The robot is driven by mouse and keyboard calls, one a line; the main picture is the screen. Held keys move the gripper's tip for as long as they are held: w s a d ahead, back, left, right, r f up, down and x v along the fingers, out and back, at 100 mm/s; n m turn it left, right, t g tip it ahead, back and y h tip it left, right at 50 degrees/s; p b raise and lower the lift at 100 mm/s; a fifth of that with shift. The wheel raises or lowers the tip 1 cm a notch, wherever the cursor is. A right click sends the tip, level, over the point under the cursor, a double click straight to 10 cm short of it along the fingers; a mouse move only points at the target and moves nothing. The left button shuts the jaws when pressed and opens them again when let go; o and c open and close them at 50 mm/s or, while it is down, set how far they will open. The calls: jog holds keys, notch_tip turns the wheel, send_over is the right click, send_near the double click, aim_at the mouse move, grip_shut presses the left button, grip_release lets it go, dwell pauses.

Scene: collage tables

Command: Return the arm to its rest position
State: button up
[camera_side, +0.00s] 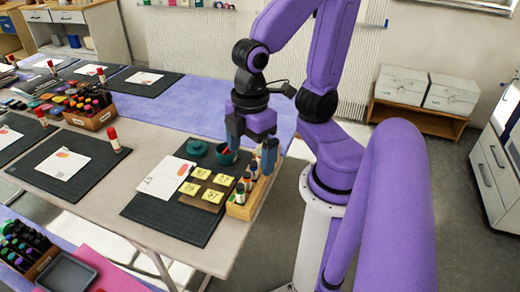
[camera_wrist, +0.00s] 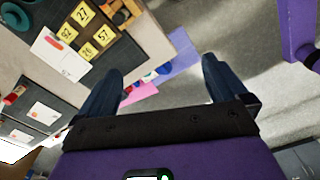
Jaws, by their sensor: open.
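My purple arm reaches over the near right end of the long table (camera_side: 135,222) in the side view. My gripper (camera_side: 251,152) points down with its two dark blue fingers spread and nothing visible between them. It appears above or beside the wooden rack (camera_side: 240,211) of small bottles; the exact height is hard to tell. In the wrist view the gripper (camera_wrist: 160,78) is open, with floor and a strip of table between its fingers.
A wooden crate (camera_side: 93,123) of bottles stands farther left. White boxes (camera_side: 402,85) stand at the back right.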

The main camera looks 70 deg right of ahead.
jog(key=shift+s+d, duration=0.2)
jog(key=shift+s, duration=0.3)
jog(key=shift+s+d, duration=0.15)
jog(key=shift+s, duration=0.35)
